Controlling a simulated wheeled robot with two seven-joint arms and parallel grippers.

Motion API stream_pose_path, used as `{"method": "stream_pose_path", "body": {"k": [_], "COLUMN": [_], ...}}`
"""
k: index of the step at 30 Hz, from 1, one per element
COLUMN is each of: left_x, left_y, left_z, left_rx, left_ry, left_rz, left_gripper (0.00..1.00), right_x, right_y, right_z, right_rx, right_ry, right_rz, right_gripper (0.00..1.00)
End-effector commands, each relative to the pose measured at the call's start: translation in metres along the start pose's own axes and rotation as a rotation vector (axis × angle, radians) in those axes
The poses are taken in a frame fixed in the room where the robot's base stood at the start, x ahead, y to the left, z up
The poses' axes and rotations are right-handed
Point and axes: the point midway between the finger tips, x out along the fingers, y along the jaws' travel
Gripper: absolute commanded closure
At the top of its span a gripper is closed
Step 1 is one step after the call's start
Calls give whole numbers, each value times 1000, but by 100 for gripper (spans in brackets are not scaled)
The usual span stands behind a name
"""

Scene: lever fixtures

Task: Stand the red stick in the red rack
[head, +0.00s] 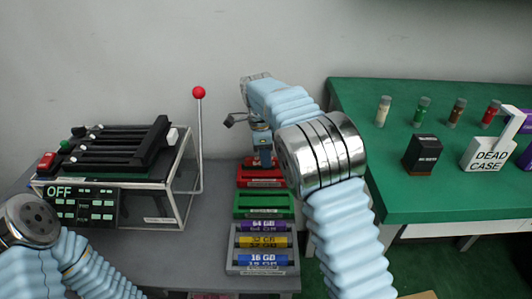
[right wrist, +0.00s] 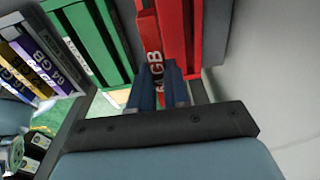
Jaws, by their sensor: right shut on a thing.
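The red rack (head: 262,181) stands on the grey table at the back of a row of racks. It also shows at the top of the right wrist view (right wrist: 178,25). My right gripper (head: 263,161) is directly above the red rack, pointing down. In the right wrist view my right gripper (right wrist: 160,92) is shut on the red stick (right wrist: 149,35), which has white "GB" lettering. The stick lies along the red rack's edge in that view. I cannot tell whether it is in a slot. In the head view the gripper mostly hides it. My left gripper is out of view.
A green rack (head: 264,212) is just in front of the red one. A grey rack (head: 234,262) with purple, yellow and blue sticks is nearer. Left is a lever fixture (head: 108,150) with a red-knobbed lever (head: 199,130). A green table (head: 365,120) holds vials and boxes.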

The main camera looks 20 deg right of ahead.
Motion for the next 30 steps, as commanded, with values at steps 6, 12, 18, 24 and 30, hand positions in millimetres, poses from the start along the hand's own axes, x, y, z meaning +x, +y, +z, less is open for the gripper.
{"method": "stream_pose_path", "body": {"k": [6, 12, 18, 24, 30], "left_x": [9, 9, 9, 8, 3], "left_y": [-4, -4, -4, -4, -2], "left_z": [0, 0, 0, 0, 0], "left_rx": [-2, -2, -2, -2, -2], "left_ry": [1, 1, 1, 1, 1], "left_rz": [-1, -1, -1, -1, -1], "left_gripper": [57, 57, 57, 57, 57], "right_x": [16, 17, 17, 16, 15], "right_y": [0, 0, 0, 0, 0], "right_z": [2, 2, 2, 2, 1], "right_rx": [0, 0, 0, 0, 0], "right_ry": [0, 0, 0, 0, 0], "right_rz": [1, 0, 0, 0, 0], "right_gripper": [100, 100, 100, 100, 100]}}
